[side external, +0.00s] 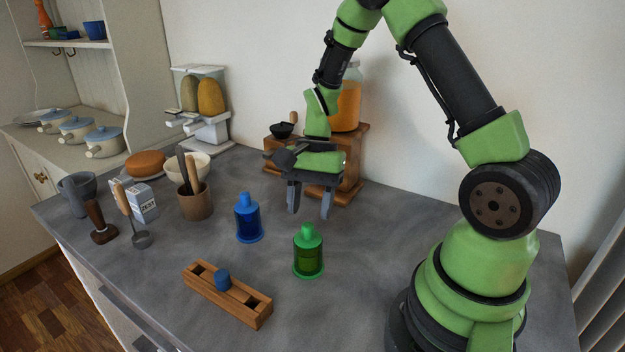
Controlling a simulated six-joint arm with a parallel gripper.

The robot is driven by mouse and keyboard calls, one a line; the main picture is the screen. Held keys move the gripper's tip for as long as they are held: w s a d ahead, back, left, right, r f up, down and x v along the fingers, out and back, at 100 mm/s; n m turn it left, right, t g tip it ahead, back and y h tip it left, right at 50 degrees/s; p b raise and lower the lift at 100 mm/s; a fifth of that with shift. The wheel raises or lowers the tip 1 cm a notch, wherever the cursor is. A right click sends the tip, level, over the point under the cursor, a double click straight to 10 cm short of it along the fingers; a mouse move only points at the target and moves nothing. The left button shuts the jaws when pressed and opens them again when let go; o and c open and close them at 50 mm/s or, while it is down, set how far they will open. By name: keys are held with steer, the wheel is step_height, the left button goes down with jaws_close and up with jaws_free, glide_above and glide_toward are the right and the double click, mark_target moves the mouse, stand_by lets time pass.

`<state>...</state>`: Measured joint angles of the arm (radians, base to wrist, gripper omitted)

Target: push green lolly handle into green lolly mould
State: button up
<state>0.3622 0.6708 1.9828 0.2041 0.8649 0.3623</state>
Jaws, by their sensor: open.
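My gripper (310,212) is open and empty, pointing down. In the picture it is just above and behind the green handle, apart from it.
A blue mould with a blue top (248,219) stands left of the green one. A wooden block with slots (228,294) holding a blue piece (222,279) lies in front. A utensil pot (195,201) and a wooden stand (349,165) are behind. The counter right of the green mould is clear.

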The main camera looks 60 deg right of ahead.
steer(key=v, duration=0.6)
steer(key=shift+d+r, duration=0.15)
steer(key=shift+r, duration=0.2)
steer(key=s+a+r+n+t+h, duration=0.1)
steer(key=s+a+r+n+t, duration=0.7)
steer(key=s+a+r+n, duration=0.2)
steer(key=shift+s+r+n+h, duration=0.45)
steer(key=shift+s+r, duration=0.75)
steer(key=shift+r, duration=0.45)
